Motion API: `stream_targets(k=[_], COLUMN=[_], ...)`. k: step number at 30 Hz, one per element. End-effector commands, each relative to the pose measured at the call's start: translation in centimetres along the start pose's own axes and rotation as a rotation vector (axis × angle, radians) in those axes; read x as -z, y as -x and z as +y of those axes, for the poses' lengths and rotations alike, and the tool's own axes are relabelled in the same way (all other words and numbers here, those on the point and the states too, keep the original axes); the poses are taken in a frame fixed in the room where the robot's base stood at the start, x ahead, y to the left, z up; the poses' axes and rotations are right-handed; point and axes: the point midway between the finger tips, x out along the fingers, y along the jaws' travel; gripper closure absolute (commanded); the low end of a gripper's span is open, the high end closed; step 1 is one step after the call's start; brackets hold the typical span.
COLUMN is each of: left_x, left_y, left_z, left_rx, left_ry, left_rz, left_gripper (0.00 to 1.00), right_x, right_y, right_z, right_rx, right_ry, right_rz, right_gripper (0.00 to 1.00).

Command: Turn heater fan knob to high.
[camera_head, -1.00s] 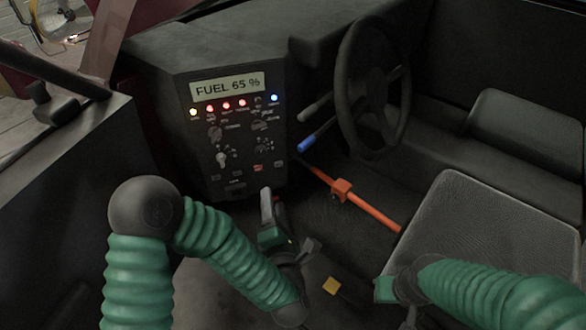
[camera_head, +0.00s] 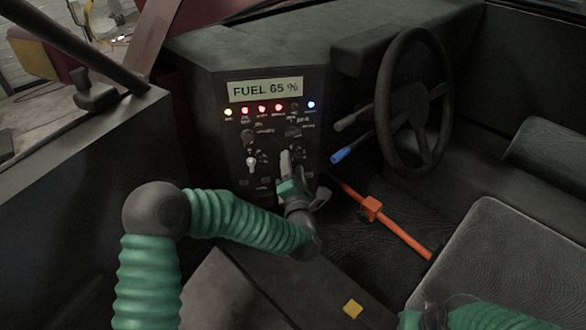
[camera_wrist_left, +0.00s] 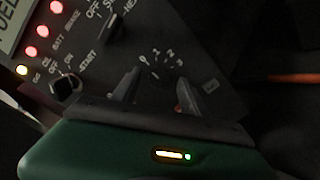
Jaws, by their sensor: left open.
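The black control panel (camera_head: 238,185) stands in front of me, with a display and several knobs. My left gripper (camera_head: 288,160) is in front of its lower right knob area and hides that knob in the head view. In the left wrist view, the open fingers (camera_wrist_left: 156,94) are on either side of a dial marked with numbers from 0 up (camera_wrist_left: 160,62). The knob between them is too dark to make out, so I cannot tell contact or its setting. My right gripper (camera_head: 422,318) is partly cut off at the bottom edge.
A pale-handled knob (camera_head: 252,162) is left of the gripper; an ignition-type knob (camera_wrist_left: 67,88) shows in the wrist view. A blue-tipped lever (camera_head: 345,153), the steering wheel (camera_head: 415,100) and an orange bar (camera_head: 400,229) lie to the right. The seat (camera_head: 500,260) is at lower right.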

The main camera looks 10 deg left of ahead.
Motion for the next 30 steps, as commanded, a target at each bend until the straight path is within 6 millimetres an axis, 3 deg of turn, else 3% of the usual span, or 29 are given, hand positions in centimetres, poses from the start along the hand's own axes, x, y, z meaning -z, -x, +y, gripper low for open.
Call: stream_targets(k=[8,20,30], left_x=[-0.02,-0.01,-0.05], left_y=[-0.22,-0.17,-0.14], left_z=[0.03,-0.06,-0.07], left_rx=[0.0,0.002,0.006], left_ry=[0.0,0.0,-0.027], left_rz=[0.0,0.0,0.001], left_gripper=[0.5,1.0,1.0], right_x=[0.0,0.0,0.06], right_y=[-0.01,-0.02,0.25], right_z=[0.0,0.0,0.0], right_rx=[0.0,0.0,0.0], right_ry=[0.0,0.0,0.0], right_rz=[0.0,0.0,0.0], right_gripper=[0.67,0.67,0.67])
